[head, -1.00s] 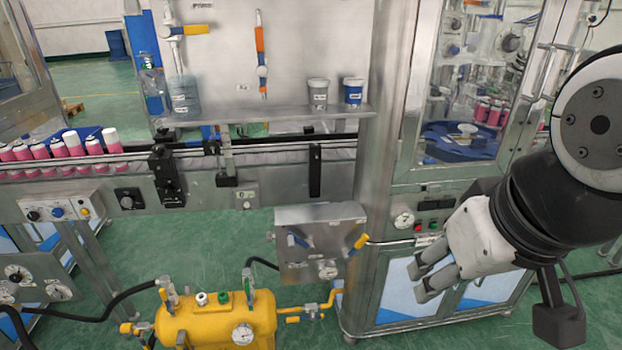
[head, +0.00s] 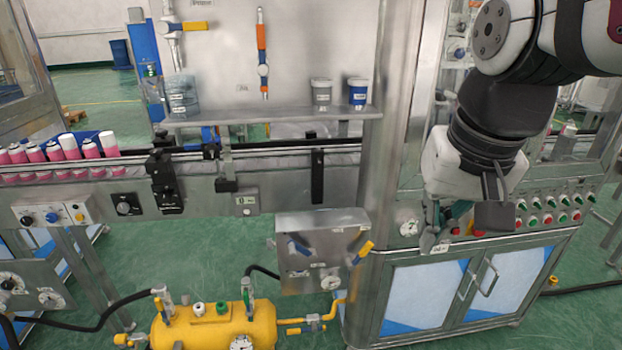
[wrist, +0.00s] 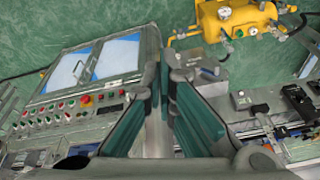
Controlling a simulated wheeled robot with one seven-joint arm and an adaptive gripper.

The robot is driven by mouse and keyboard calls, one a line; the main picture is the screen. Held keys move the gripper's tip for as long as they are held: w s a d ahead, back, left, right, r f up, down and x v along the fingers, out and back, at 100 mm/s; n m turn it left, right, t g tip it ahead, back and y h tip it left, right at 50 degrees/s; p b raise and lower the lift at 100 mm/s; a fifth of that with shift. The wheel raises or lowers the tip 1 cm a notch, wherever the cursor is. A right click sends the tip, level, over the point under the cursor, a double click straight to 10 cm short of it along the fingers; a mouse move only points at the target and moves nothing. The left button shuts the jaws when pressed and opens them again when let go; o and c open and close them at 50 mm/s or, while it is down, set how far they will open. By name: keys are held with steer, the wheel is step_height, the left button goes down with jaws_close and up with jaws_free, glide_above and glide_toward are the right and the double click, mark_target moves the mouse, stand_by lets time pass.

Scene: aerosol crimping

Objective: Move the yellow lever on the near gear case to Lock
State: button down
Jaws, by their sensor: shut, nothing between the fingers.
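The gear case is a grey steel box (head: 322,268) at the lower middle of the head view. Its yellow lever (head: 362,252) is on the right side, tilted with its tip up and right. A blue lever (head: 298,246) is on its left side. Any Lock marking is too small to read. My gripper (head: 430,243) is to the right of the case, pointing down in front of the steel cabinet, apart from the lever. In the wrist view my gripper (wrist: 166,72) shows its fingers shut and empty. The steel case (wrist: 212,80) is partly hidden behind the right finger there.
A yellow tank (head: 215,325) with valves and hoses stands low, left of the case. The cabinet (head: 408,285) with a button panel (head: 550,210) stands on the right. A conveyor with pink cans (head: 65,150) runs behind.

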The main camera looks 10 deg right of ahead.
steer(key=w+d+f+m+g+y+b, duration=0.1)
steer(key=w+d+f+m+b, duration=0.2)
steer(key=w, duration=0.5)
steer(key=w+d+f+m+g+y+b, duration=0.1)
steer(key=w+d+f+m+b, duration=0.1)
steer(key=w+f, duration=0.5)
steer(key=w+d+f+m+g+y+b, duration=0.1)
steer(key=w+d+f+m+y+b, duration=0.15)
steer(key=w, duration=0.65)
steer(key=w+d+f+m+y+b, duration=0.2)
steer(key=w+d+f+m+b, duration=0.25)
steer(key=f, duration=0.55)
steer(key=w+d+f+m+y+b, duration=0.25)
steer(key=w+d+f, duration=0.35)
steer(key=d+f, duration=0.3)
steer(key=b, duration=0.1)
glide_toward(359, 253)
steer(key=shift+m, duration=0.25)
steer(key=shift+s+a+f, duration=0.1)
steer(key=shift+s+f, duration=0.1)
steer(key=shift+f, duration=1.25)
steer(key=shift+s+a+f, duration=0.1)
steer(key=shift+s+f, duration=0.1)
steer(key=shift+f, duration=1.3)
steer(key=shift+r, duration=0.1)
